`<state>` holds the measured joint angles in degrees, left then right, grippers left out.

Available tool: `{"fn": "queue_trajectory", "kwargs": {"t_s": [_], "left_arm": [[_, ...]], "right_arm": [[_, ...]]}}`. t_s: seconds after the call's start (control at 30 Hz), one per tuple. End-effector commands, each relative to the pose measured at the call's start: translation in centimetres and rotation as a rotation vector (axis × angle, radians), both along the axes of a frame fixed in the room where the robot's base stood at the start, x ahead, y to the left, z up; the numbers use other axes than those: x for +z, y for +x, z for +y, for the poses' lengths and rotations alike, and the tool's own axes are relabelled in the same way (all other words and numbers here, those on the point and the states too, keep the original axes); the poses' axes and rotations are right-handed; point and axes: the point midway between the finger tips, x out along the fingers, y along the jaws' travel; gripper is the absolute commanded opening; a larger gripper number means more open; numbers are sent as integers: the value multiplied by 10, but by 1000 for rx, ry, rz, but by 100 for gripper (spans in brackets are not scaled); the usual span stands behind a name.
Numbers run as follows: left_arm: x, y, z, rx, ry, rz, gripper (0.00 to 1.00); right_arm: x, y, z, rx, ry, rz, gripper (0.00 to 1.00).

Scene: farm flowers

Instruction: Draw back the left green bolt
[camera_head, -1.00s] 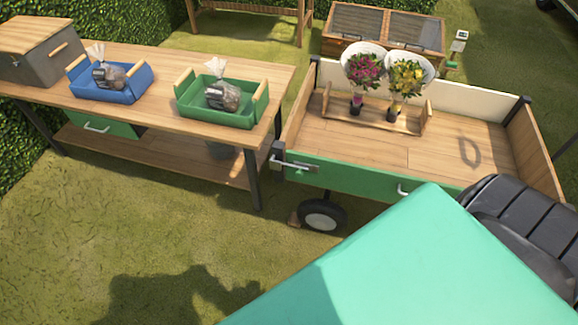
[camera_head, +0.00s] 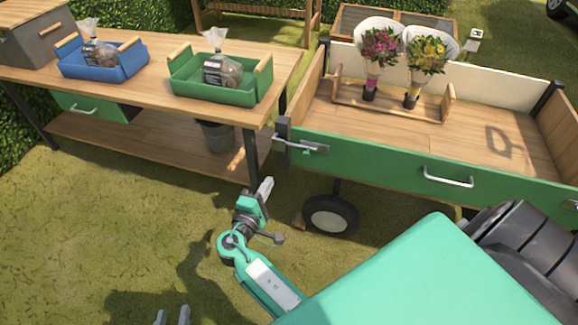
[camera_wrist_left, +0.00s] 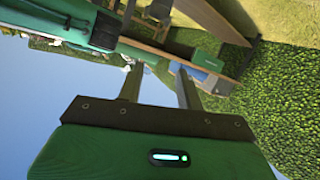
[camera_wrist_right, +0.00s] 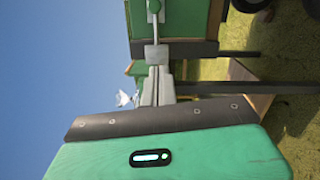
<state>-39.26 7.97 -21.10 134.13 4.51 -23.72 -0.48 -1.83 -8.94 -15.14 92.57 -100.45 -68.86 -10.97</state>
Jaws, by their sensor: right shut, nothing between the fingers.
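The left green bolt (camera_head: 303,147) is at the left end of the cart's green front panel (camera_head: 395,165). Its silver rod reaches left to the dark corner post (camera_head: 283,128). My right gripper (camera_head: 266,188) is shut and empty, in front of and below the bolt, with a visible gap in the head view. In the right wrist view its fingers (camera_wrist_right: 157,80) are together, and a silver rod (camera_wrist_right: 154,15) beside a green panel lies ahead of them. My left gripper (camera_head: 173,315) is at the bottom edge, its fingertips apart; the left wrist view shows open, empty fingers (camera_wrist_left: 158,85).
A wooden table (camera_head: 150,95) with a blue tray (camera_head: 100,62) and a green tray (camera_head: 215,88) stands left of the cart. The cart wheel (camera_head: 330,215) is below the bolt. Potted bouquets (camera_head: 380,50) stand in the cart.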

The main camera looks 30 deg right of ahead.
Motion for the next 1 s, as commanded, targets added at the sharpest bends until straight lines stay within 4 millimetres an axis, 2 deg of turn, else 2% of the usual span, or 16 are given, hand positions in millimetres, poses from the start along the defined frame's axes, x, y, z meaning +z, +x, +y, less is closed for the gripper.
{"fn": "queue_trajectory", "kwargs": {"t_s": [0.37,0.47,0.87,1.0], "left_arm": [[0,0,-1,0,-1,-3,36],[0,0,-1,0,-8,-11,36],[6,3,-4,11,-40,-79,36],[9,5,-4,7,-37,-76,36]], "right_arm": [[0,5,-6,2,1,2,0],[0,12,-17,2,0,2,0],[3,61,-84,1,0,2,0],[6,43,-99,2,2,4,0]]}}
